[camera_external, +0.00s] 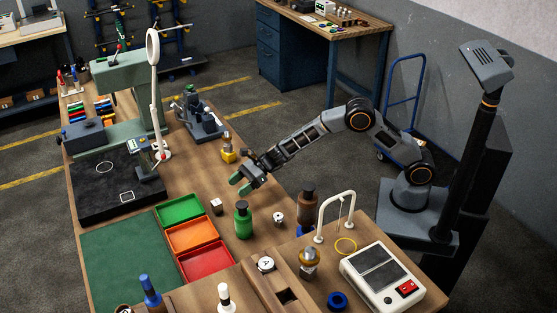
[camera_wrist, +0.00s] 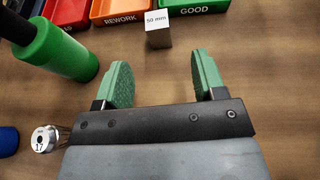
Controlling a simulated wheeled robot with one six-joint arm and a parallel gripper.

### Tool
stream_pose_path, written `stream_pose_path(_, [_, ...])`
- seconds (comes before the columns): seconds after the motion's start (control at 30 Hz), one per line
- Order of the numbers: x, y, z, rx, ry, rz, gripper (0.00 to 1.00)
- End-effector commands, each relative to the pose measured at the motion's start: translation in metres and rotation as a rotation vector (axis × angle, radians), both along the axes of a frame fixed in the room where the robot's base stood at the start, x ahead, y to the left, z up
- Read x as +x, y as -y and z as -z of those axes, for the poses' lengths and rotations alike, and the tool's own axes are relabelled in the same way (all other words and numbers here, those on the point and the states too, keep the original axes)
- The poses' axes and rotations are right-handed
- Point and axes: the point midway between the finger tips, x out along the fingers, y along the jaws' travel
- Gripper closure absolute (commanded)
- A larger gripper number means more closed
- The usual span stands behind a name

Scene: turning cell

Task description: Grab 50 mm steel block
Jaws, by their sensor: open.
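The 50 mm steel block (camera_wrist: 158,37) is a small metal cube with a "50 mm" label on top. It sits on the wooden bench in front of the trays, ahead of my fingertips in the wrist view. In the external view the small cube (camera_external: 216,206) stands beside the trays. My gripper (camera_wrist: 164,75) is open with green finger pads, and nothing is between them. In the external view my gripper (camera_external: 243,184) hangs above the bench, to the upper right of the cube and apart from it.
Green GOOD (camera_external: 179,209), orange REWORK (camera_external: 192,234) and red (camera_external: 206,262) trays line up beyond the block. A green bottle (camera_external: 243,220) stands close by on the bench. A small metal cylinder (camera_wrist: 44,138) lies left of my gripper. A yellow-bodied item (camera_external: 228,152) stands behind.

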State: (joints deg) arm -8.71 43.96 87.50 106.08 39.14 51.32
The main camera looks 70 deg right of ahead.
Motion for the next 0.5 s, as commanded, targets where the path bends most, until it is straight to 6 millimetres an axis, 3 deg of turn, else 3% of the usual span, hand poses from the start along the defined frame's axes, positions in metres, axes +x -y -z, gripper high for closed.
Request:
stream_pose_path(0.13, [0.012,-0.016,0.007,-0.001,-0.001,-0.002,0.36])
stream_pose_path(0.5, [0.026,-0.034,0.017,-0.001,-0.001,-0.003,0.36])
